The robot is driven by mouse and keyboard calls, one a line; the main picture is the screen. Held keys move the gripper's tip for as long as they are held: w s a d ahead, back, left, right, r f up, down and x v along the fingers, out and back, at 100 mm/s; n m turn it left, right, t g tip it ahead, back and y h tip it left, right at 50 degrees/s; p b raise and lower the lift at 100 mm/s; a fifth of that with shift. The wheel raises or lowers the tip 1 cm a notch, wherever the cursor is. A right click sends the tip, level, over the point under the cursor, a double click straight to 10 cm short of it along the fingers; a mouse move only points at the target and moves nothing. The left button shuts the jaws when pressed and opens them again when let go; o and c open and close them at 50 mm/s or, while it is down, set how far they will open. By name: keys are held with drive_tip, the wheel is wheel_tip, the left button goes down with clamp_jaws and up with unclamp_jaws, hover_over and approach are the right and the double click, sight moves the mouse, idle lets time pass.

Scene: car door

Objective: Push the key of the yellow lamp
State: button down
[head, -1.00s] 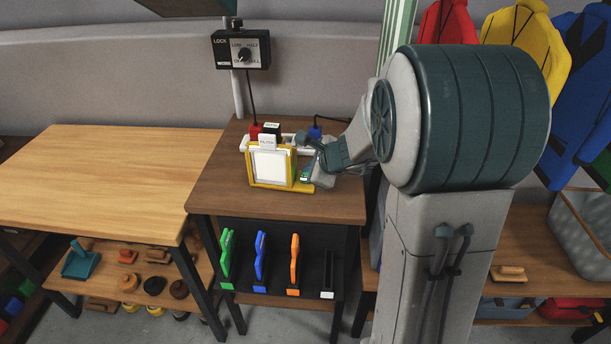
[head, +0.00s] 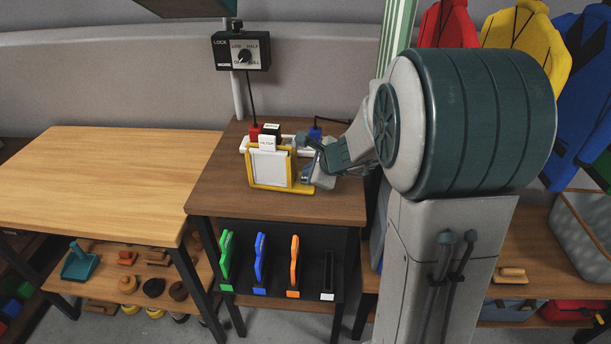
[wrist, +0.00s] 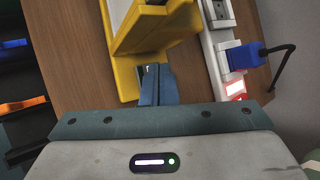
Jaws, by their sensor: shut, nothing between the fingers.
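The yellow lamp (head: 251,172) stands upright on the brown workbench, a yellow frame around a white panel with a yellow foot reaching right. My gripper (head: 306,178) is shut and empty, with its tips low at the right end of that foot. In the wrist view, the shut fingers (wrist: 154,74) reach the yellow lamp's foot (wrist: 128,72) beside its frame. The key is mostly hidden by the fingers. I cannot tell whether it is pressed or whether the tips touch it.
A white power strip (wrist: 214,62) with a blue plug (wrist: 243,56) lies close behind the lamp. A red plug (head: 255,132) stands at its left end. A lock box with a dial (head: 241,51) hangs above. The left table (head: 100,180) is bare.

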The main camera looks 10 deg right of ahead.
drive_tip(key=shift+r, duration=0.1)
wheel_tip(320, 180, up, 6)
drive_tip(key=p, duration=0.5)
